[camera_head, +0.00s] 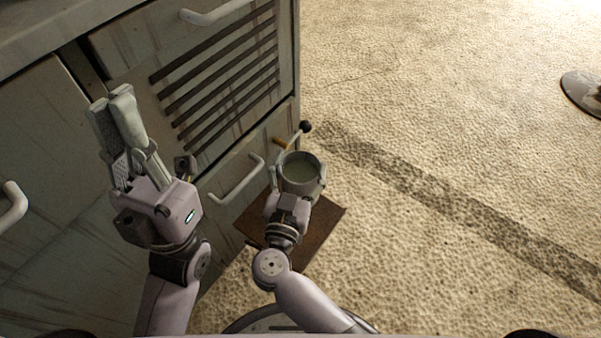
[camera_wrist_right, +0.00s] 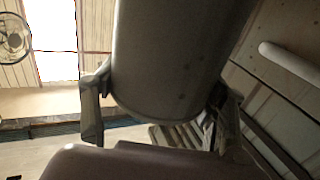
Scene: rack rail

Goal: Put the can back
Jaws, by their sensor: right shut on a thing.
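The can (camera_head: 301,170) is grey-green and cylindrical, seen from above in the head view with its round end facing up. My right gripper (camera_head: 300,185) is shut around its sides and holds it in front of the cabinet, above the floor. In the right wrist view the can (camera_wrist_right: 175,60) fills the upper middle, with one finger of my right gripper (camera_wrist_right: 160,105) on each side. My left gripper (camera_head: 111,101) is in front of the cabinet at left, its two fingers close together with nothing visible between them.
A worn grey cabinet (camera_head: 125,55) with slatted vents and white handles (camera_head: 237,182) fills the left. A small yellow lever with a black knob (camera_head: 306,127) juts out near the can. A brown mat (camera_head: 327,222) lies below. The floor at right is open, apart from a dark round object (camera_head: 583,92).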

